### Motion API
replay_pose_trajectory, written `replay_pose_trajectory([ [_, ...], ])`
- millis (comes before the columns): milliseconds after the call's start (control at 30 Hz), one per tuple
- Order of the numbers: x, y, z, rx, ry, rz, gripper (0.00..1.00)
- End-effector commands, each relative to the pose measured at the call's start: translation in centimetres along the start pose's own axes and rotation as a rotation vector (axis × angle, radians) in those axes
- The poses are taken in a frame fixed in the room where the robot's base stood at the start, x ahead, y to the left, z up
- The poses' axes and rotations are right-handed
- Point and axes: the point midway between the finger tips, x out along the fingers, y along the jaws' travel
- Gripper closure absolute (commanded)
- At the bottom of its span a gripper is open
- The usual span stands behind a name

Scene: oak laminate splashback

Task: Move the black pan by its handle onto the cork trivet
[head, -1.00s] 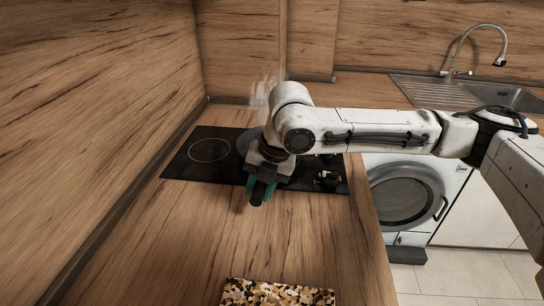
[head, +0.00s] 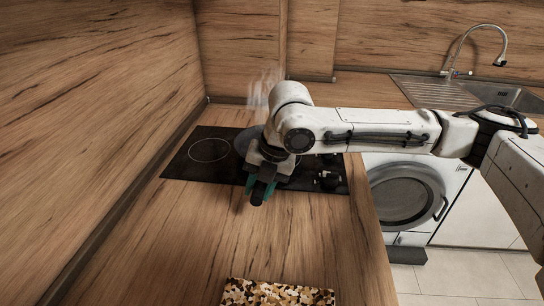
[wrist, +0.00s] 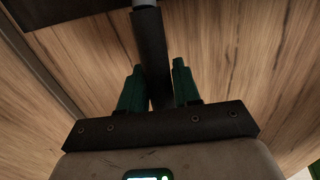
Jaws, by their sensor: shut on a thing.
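The black pan (head: 243,143) sits on the dark hob, mostly hidden behind my arm, with steam rising above it. Its dark handle (wrist: 152,55) runs toward me and passes between the two green fingers in the wrist view. My gripper (head: 262,192) is at the hob's front edge, shut on the handle; it also shows in the wrist view (wrist: 158,85). The cork trivet (head: 275,292), a mottled brown and cream slab, lies on the counter at the bottom of the head view, apart from the pan.
The hob (head: 188,171) has control knobs (head: 328,179) to the right of my gripper. A wooden wall (head: 90,120) stands at the left. The counter (head: 200,235) is clear between hob and trivet; its edge drops off at right.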

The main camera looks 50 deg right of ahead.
Motion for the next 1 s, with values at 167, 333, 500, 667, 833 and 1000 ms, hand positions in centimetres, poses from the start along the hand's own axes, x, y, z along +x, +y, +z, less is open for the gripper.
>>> replay_pose_trajectory([
  [167, -0.6, 0.2, 0.1, -0.001, -0.004, 0.002, 1.0],
  [333, -1.3, 0.4, 0.1, -0.001, -0.003, 0.002, 1.0],
  [500, -2.0, 0.6, 0.1, -0.001, -0.003, 0.001, 1.0],
  [667, -2.6, 0.8, 0.1, -0.001, -0.003, 0.001, 1.0],
  [833, -3.2, 1.0, 0.1, 0.0, -0.003, 0.001, 1.0],
  [1000, -3.8, 1.2, 0.1, 0.0, -0.002, 0.001, 1.0],
])
